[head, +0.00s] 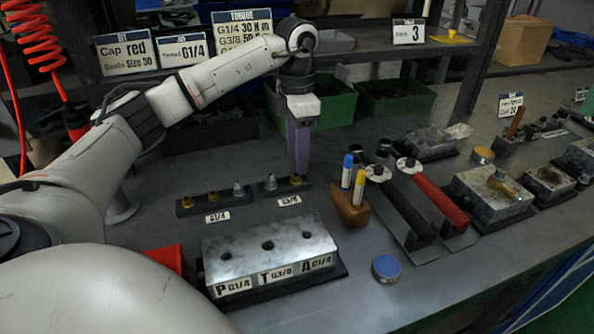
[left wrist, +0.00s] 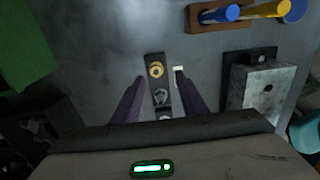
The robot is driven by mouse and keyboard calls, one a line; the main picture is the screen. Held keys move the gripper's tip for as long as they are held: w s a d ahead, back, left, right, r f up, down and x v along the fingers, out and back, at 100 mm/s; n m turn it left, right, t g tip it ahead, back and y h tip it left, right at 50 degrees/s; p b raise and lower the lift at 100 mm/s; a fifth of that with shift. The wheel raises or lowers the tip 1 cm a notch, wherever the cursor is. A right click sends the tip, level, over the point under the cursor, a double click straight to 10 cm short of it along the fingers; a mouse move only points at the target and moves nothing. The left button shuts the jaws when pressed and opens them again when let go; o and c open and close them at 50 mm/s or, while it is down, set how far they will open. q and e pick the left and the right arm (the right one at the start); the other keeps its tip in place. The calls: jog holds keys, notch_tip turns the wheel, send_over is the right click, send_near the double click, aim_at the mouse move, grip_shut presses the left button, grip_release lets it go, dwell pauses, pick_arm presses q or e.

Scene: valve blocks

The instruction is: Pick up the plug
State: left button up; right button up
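My left gripper (head: 299,172) points down just above the G3/8 plug holder (head: 283,188), close to its brass plug (head: 296,179). A silver plug (head: 270,182) stands beside it on the same holder. In the left wrist view my left gripper (left wrist: 160,82) is open, with its two dark fingers on either side of the holder. The brass plug (left wrist: 156,70) shows near the fingertip line and the silver plug (left wrist: 161,97) lies between the fingers. The G1/4 holder (head: 225,203) to the left carries brass and silver plugs. My right gripper is not in view.
A metal valve block (head: 265,246) with three ports stands in front. A wooden holder (head: 350,210) with blue and yellow markers is to the right. A blue round tin (head: 386,266) and a red-handled tool (head: 440,200) lie farther right. A green bin (head: 395,98) is behind.

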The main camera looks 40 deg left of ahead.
aim_at(296, 175)
pick_arm(q)
jog(key=f, duration=0.4)
jog(key=shift+w+a+f, duration=0.15)
jog(key=shift+a+f, duration=0.15)
jog(key=shift+f, duration=0.1)
grip_shut()
